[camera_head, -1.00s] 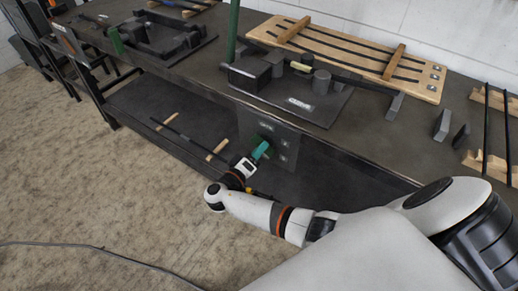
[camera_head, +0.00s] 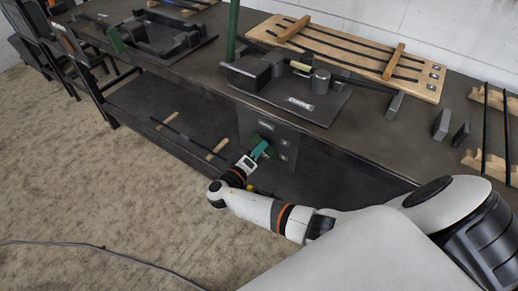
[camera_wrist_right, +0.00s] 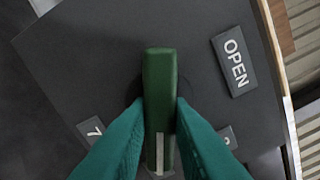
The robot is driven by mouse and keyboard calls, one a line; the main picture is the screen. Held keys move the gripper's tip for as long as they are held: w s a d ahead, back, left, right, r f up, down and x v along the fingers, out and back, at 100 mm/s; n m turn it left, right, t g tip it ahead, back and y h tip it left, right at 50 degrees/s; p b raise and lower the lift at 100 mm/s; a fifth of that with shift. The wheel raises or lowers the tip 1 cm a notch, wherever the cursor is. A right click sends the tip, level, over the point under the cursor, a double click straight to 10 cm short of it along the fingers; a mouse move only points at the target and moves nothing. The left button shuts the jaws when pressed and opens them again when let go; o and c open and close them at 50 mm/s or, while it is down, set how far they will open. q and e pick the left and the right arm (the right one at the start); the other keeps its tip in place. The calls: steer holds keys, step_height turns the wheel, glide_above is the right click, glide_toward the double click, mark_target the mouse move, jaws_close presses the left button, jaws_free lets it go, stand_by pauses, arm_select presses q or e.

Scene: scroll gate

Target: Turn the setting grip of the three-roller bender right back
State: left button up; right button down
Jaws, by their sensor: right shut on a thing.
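The setting grip is a dark green bar (camera_wrist_right: 160,85) that fills the middle of the right wrist view. It stands along the picture's vertical, with a pale stripe on its lower part. My right gripper (camera_wrist_right: 160,120) is shut on it, one teal finger on each side. In the head view the right gripper (camera_head: 260,151) is at the dark front panel (camera_head: 285,134) below the bench top, and it largely hides the grip. The three-roller bender (camera_head: 300,87) stands on the bench above, with dark rollers on a plate. My left gripper is not in view.
A wooden rack (camera_head: 350,55) lies behind the bender. The lower shelf (camera_head: 150,110) is below the bench top. A cable (camera_head: 90,246) crosses the floor.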

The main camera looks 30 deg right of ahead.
steer(key=n+p, duration=0.8)
steer(key=n, duration=1.4)
steer(key=shift+r+n, duration=0.1)
steer(key=shift+n, duration=0.3)
stand_by(0.3)
steer(key=c, duration=1.3)
jaws_free()
steer(key=shift+a, duration=0.1)
